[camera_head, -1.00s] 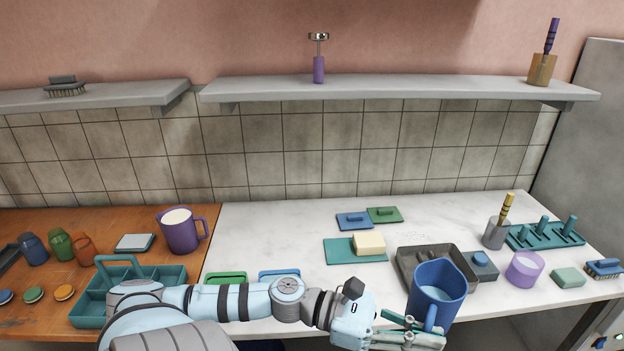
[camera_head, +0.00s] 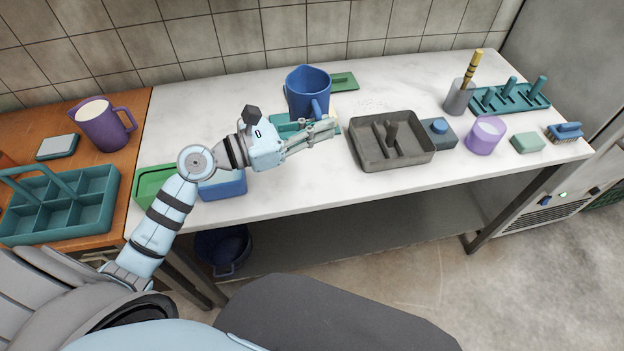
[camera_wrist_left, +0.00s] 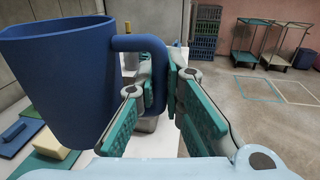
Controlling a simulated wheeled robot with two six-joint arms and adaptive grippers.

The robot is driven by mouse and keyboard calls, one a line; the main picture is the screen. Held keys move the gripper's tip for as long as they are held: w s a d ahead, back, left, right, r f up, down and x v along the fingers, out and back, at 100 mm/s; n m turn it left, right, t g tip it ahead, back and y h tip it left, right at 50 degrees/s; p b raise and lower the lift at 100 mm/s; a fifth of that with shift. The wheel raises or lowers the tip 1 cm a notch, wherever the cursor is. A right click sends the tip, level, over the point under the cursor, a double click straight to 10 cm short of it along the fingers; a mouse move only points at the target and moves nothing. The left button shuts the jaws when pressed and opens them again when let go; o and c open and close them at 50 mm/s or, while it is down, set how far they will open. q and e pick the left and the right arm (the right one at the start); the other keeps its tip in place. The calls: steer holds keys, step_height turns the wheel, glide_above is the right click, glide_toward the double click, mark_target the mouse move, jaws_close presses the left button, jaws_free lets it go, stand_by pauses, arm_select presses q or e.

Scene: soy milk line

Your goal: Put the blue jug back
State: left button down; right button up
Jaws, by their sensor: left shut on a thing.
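My right gripper is in neither view.
A dark grey tray (camera_head: 425,158) with an upright peg lies right of the jug. Green (camera_head: 155,187) and blue (camera_head: 225,188) containers lie at the front left. A green board (camera_head: 343,81) is behind the jug. Bare counter lies in front of the tray.

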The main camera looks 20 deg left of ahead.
arm_select(q)
step_height(320, 180, down, 18)
steer(key=b, duration=0.6)
steer(key=shift+s+a+b, duration=0.1)
steer(key=shift+a+b, duration=0.05)
steer(key=shift+b, duration=0.25)
steer(key=shift+f, duration=0.1)
steer(key=c, duration=1.7)
jaws_free()
steer(key=v, duration=0.8)
steer(key=b+v, duration=0.1)
steer(key=v, duration=0.3)
steer(key=shift+r, duration=0.25)
